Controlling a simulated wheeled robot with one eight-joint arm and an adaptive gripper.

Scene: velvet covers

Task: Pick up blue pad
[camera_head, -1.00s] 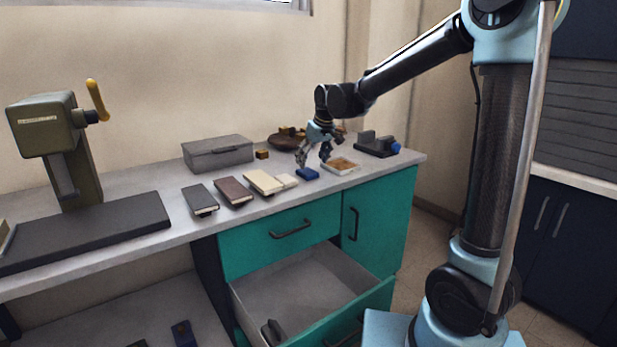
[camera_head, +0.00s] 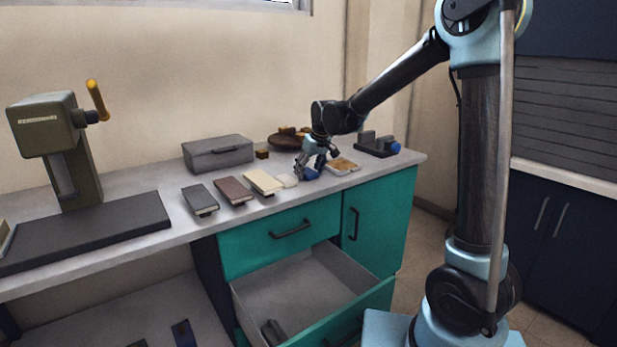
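The small blue pad (camera_head: 311,174) lies on the grey worktop near its front edge, between a small whitish pad and a shallow tray. My gripper (camera_head: 308,174) is down at the blue pad, with its fingers pointing downward. One finger shows at the pad's left side and the other near its right. The fingers hide part of the pad. The view is too small to tell whether they touch it or have closed on it.
A whitish pad (camera_head: 287,181), a cream book (camera_head: 263,182), a maroon book (camera_head: 234,191) and a dark book (camera_head: 201,200) lie to the left. A shallow tray (camera_head: 354,169) is close on the right. A grey box (camera_head: 218,153) stands behind. Below, a drawer (camera_head: 370,310) is open.

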